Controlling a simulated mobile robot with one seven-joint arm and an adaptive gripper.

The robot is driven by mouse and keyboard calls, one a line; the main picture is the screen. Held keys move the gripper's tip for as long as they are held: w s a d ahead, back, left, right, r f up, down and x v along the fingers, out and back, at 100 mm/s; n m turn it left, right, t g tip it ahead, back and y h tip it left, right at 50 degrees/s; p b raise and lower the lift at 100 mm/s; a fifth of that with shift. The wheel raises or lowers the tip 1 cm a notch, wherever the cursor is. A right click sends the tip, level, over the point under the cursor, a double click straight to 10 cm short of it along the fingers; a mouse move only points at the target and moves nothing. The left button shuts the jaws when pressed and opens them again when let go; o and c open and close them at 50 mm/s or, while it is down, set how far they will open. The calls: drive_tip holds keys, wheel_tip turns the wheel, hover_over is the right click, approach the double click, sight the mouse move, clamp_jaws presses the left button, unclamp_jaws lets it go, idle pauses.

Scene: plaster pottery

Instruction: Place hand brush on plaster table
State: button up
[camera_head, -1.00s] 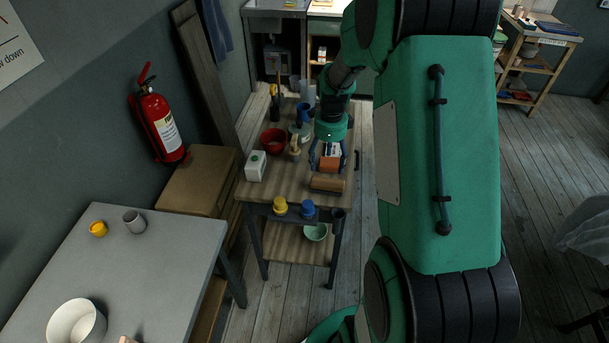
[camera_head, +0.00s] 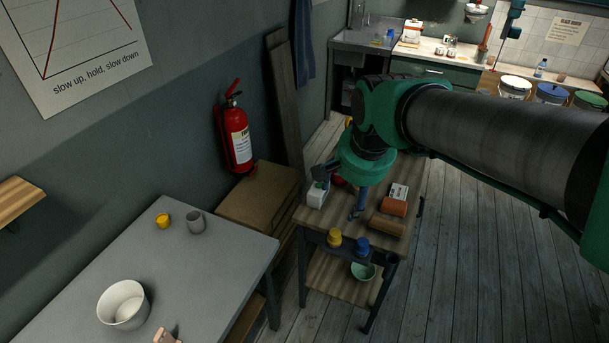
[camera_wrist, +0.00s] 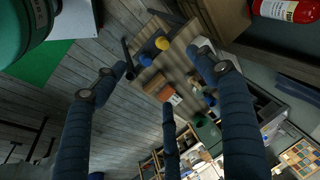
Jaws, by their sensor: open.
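The grey-topped table (camera_head: 170,270), which looks like the plaster table, stands at lower left in the head view. A white bowl (camera_head: 123,305), a grey cup (camera_head: 196,222) and a yellow cup (camera_head: 163,220) stand on it. A small wooden-looking object (camera_head: 166,337) lies at its near edge, cut off by the frame; I cannot tell whether it is the hand brush. My gripper (camera_head: 340,190) is open and empty above the wooden cart (camera_head: 345,229). Its spread blue fingers show in the wrist view (camera_wrist: 165,85). My arm and gripper hide part of the cart top.
An orange block (camera_head: 395,207), a brown block (camera_head: 387,227) and a white container (camera_head: 317,194) are on the cart. Yellow (camera_head: 334,237) and blue (camera_head: 362,245) pots are at its front. A fire extinguisher (camera_head: 237,140) hangs on the wall. The floor right of the cart is clear.

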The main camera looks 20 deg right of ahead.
drive_tip(key=s+a+r+n+t, duration=0.1)
drive_tip(key=s+a+r+n, duration=0.1)
drive_tip(key=s+a+n, duration=0.5)
drive_tip(key=s+n, duration=0.2)
drive_tip(key=s, duration=0.1)
drive_tip(key=shift+s+a+r+t+y, duration=0.25)
drive_tip(key=shift+s+r+t+y, duration=0.1)
drive_tip(key=shift+r+t+y, duration=0.05)
drive_tip(key=shift+o, duration=0.2)
